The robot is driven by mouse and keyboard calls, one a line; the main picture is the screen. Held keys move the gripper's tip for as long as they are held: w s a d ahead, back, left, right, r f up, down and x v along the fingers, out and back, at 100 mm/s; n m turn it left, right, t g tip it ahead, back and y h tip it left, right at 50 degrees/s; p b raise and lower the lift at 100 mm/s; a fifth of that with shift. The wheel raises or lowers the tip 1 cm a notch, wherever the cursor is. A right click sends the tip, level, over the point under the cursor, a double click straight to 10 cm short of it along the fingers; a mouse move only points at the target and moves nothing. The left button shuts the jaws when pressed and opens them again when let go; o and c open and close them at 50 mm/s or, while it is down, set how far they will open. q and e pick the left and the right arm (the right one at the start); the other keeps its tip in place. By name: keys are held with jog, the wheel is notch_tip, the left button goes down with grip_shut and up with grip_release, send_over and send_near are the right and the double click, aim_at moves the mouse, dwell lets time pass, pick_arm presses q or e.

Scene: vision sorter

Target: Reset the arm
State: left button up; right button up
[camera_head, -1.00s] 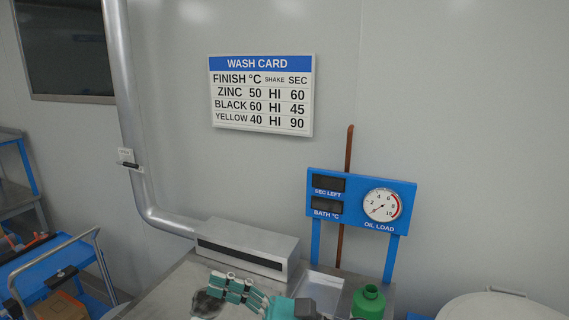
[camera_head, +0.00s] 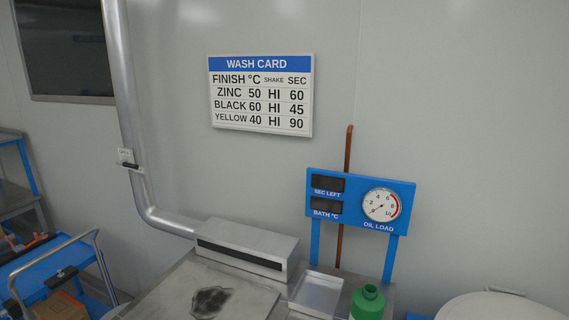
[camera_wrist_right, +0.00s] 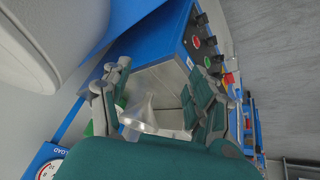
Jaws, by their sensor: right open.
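My right gripper (camera_wrist_right: 163,98) shows in the right wrist view with its two dark fingers spread apart. Nothing is between the fingertips; a shiny metal surface and a pale funnel-like shape (camera_wrist_right: 145,115) lie behind them. Neither gripper nor arm shows in the head view.
A blue cabinet with buttons (camera_wrist_right: 190,45) is close beyond my right gripper, and a pale rounded body (camera_wrist_right: 60,45) is at upper left. In the head view, a metal worktop (camera_head: 170,290), green bottle (camera_head: 368,302), gauge panel (camera_head: 360,195), wash card (camera_head: 261,95) and blue cart (camera_head: 60,265) show.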

jog(key=s+f+m+g, duration=0.1)
jog(key=s+f+g, duration=0.1)
jog(key=s, duration=0.4)
notch_tip(320, 180, down, 35)
jog(key=s+g+b, duration=0.2)
jog(key=b, duration=0.5)
jog(key=s+d+f+b, duration=0.3)
jog(key=s+f, duration=1.2)
jog(key=f, duration=0.2)
jog(key=shift+s+f+g+b, duration=0.4)
